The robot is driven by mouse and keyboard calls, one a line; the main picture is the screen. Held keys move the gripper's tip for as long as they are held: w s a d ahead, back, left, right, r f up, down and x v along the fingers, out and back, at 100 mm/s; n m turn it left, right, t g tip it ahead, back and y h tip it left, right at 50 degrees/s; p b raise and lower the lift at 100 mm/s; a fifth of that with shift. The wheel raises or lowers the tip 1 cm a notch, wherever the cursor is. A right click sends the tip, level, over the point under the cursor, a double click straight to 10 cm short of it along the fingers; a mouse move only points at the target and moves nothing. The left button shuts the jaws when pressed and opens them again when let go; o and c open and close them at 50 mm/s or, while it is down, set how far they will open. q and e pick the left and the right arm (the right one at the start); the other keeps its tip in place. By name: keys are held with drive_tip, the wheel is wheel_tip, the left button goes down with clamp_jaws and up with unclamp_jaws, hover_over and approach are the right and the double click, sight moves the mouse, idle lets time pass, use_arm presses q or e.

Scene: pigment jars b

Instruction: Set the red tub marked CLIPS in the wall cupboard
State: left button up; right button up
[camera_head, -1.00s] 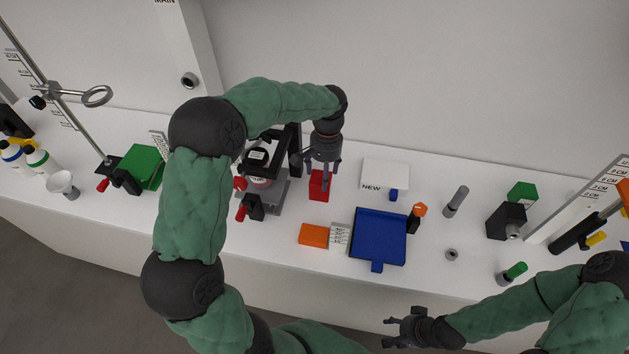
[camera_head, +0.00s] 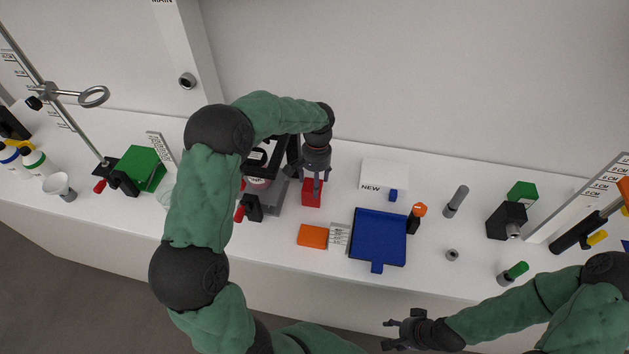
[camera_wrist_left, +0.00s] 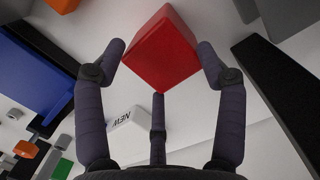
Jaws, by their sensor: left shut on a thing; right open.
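The red tub (camera_head: 311,198) is at the middle of the white bench, just right of a grey-based black device. My left gripper (camera_head: 317,187) comes down over it from above and is shut on it. In the left wrist view the red tub (camera_wrist_left: 162,55) sits between the fingers; no CLIPS lettering shows. I cannot tell whether the tub touches the bench. My right gripper (camera_head: 391,331) is open and empty, low in front of the bench. No open cupboard shows; a white upright panel marked MAIN (camera_head: 185,40) stands at the upper left.
Close to the tub are the black device (camera_head: 270,195), an orange box (camera_head: 312,236), a blue tray (camera_head: 378,238) and a white box marked NEW (camera_head: 385,174). A ring stand (camera_head: 60,120) and green box (camera_head: 140,167) stand left. The bench behind the tub is fairly clear.

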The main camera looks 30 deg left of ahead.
use_arm(q)
drive_tip(key=shift+f, duration=0.15)
drive_tip(key=o, duration=1.5)
drive_tip(key=shift+o, duration=0.4)
